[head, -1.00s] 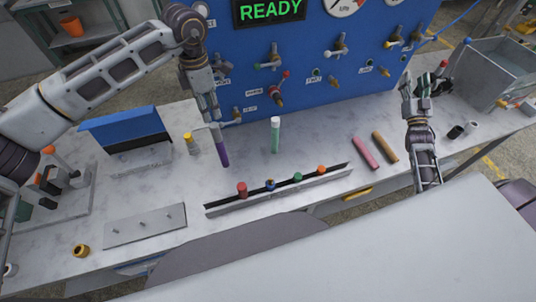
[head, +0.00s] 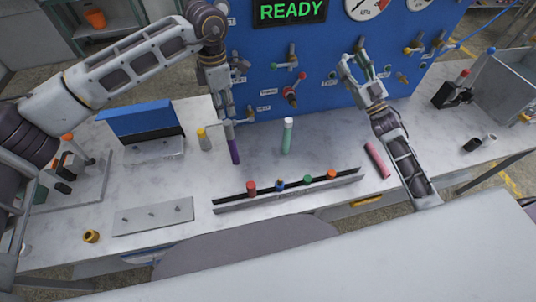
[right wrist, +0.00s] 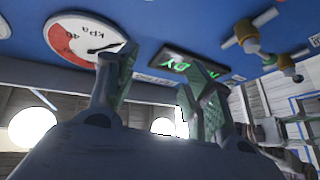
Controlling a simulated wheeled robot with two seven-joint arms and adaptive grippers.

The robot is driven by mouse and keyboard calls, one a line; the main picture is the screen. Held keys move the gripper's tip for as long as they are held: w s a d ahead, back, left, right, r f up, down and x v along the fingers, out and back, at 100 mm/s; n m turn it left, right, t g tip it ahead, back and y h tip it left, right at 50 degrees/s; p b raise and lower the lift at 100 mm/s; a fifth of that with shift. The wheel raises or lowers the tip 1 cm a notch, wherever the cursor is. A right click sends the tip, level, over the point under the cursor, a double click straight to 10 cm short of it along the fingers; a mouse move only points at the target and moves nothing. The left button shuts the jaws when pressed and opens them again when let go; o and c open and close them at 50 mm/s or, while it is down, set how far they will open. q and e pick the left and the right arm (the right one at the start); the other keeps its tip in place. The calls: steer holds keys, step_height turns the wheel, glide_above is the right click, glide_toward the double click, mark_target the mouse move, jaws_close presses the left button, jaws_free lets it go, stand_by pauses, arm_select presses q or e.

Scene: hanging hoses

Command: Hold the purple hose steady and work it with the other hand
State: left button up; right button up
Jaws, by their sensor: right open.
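The purple hose (head: 234,152) is in the head view, left of centre, in front of the blue panel. My left gripper (head: 229,128) points down at its upper end, with the fingers close together around it. The purple part shows below the fingertips; its top is hidden by the gripper. My right gripper (head: 362,66) is open and empty, raised in front of the panel, well to the right of the purple hose. In the right wrist view its two fingers (right wrist: 160,98) stand apart with nothing between them, facing the panel.
A green tube with a white top (head: 287,136) stands between the two arms. A rail with coloured caps (head: 290,190) lies in front of it. A pink tube (head: 377,160) lies beside my right forearm. Valves (head: 290,93) stick out from the blue panel (head: 320,105).

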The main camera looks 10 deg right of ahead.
steer(key=s+a+f+n+g+y, duration=0.1)
steer(key=a+f+g+y, duration=0.1)
steer(key=a, duration=0.5)
steer(key=s+a+f+n+g+y, duration=0.2)
steer(key=a+f+g, duration=0.1)
steer(key=a, duration=0.5)
steer(key=s+a+f+n+g+y, duration=0.1)
steer(key=a+f+g+y, duration=0.1)
steer(key=a+f, duration=0.2)
steer(key=shift+s+a+f+y, duration=0.15)
steer(key=shift+a+y, duration=0.05)
steer(key=shift+a, duration=0.65)
steer(key=shift+s+a+f+y, duration=0.1)
steer(key=shift+a+f+y, duration=0.1)
steer(key=shift+a, duration=0.6)
steer(key=s+a+f+n+g+y, duration=0.1)
steer(key=s+a+f+g, duration=0.25)
steer(key=a, duration=0.25)
steer(key=m+g+h, duration=0.1)
steer(key=g, duration=0.1)
glide_toward(231, 143)
steer(key=s+d+f, duration=0.1)
steer(key=d+f, duration=0.1)
steer(key=d, duration=0.1)
steer(key=shift+t, duration=0.25)
steer(key=shift+w, duration=0.1)
steer(key=shift+x, duration=6.85)
steer(key=shift+c, duration=0.2)
